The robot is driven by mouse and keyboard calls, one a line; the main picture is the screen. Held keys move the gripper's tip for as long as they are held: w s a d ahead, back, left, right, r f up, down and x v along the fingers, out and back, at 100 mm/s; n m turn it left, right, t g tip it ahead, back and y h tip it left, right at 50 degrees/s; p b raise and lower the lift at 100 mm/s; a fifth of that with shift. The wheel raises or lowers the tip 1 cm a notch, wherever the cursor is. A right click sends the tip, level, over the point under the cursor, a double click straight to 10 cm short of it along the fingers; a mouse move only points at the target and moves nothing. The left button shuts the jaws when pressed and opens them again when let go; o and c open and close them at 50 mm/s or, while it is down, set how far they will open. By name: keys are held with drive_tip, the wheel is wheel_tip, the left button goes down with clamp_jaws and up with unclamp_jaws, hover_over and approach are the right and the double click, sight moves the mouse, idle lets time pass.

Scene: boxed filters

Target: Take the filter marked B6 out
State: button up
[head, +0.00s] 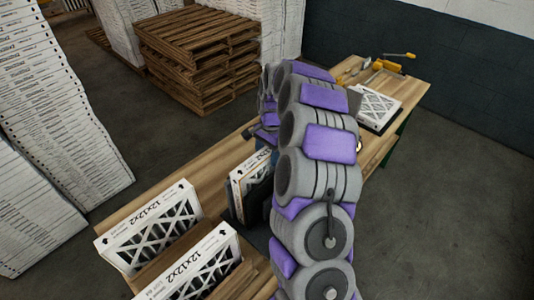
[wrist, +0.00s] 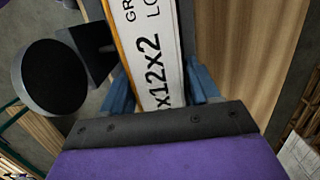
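A white-framed filter (head: 250,173) stands upright in a dark holder (head: 260,200) on the wooden table, partly behind my arm. In the wrist view a filter (wrist: 155,60) with black print ending in "x12x2" runs between my gripper's blue fingers (wrist: 160,92). One finger is close against each side of it; I cannot tell if they press on it. In the head view my arm hides the fingers. Two more filters marked 12x12x2, one farther back (head: 155,228) and one nearer (head: 200,268), stand at the table's left end. No B6 mark is readable.
Another filter (head: 376,107) lies on a dark base at the table's far right end, near yellow-handled tools (head: 390,66). Wooden pallets (head: 200,50) and stacks of white boxes (head: 50,120) stand beyond the table. Floor right of the table is clear.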

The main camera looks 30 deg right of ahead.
drive_tip(key=shift+r+p, duration=0.8)
drive_tip(key=shift+r, duration=2.7)
drive_tip(key=shift+o, duration=0.2)
drive_tip(key=o, duration=0.5)
drive_tip(key=r, duration=0.5)
drive_tip(key=d+r, duration=0.1)
drive_tip(key=r, duration=0.5)
drive_tip(key=w+d+r, duration=0.1)
drive_tip(key=r, duration=0.5)
